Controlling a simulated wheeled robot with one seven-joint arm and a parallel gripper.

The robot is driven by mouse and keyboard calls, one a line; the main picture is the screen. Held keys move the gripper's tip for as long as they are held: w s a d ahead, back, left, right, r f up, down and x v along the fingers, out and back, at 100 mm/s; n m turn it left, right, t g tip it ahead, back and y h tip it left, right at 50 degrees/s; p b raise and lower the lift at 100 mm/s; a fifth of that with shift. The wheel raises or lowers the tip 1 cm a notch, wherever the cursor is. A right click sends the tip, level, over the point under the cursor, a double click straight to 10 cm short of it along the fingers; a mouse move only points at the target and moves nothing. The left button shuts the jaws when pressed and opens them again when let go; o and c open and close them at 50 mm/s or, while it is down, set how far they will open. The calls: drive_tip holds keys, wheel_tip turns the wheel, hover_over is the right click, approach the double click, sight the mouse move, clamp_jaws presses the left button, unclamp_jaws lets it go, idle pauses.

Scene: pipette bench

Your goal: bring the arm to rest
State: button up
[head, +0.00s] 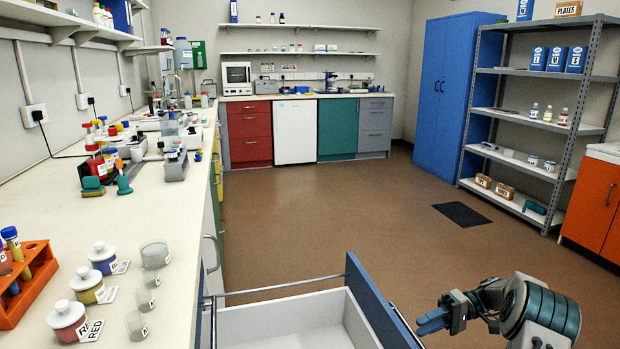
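My gripper (432,320) is at the lower right of the head view, with its blue fingers pointing left toward the front of an open drawer (290,318). It is in the air over the floor, just right of the drawer's blue front panel. The fingers look close together, but from this angle I cannot tell if they are open or shut. I see nothing held between them. My arm behind it runs off the lower right edge of the picture.
The pulled-out drawer juts from the left bench (160,215); its visible inside is empty. Labelled jars (85,285), small beakers (155,254) and an orange tube rack (35,280) stand on the bench. The brown floor (340,215) is clear except for a dark mat (461,214).

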drive_tip(key=shift+x, duration=1.8)
drive_tip(key=shift+w+r, duration=0.1)
drive_tip(key=shift+r, duration=0.05)
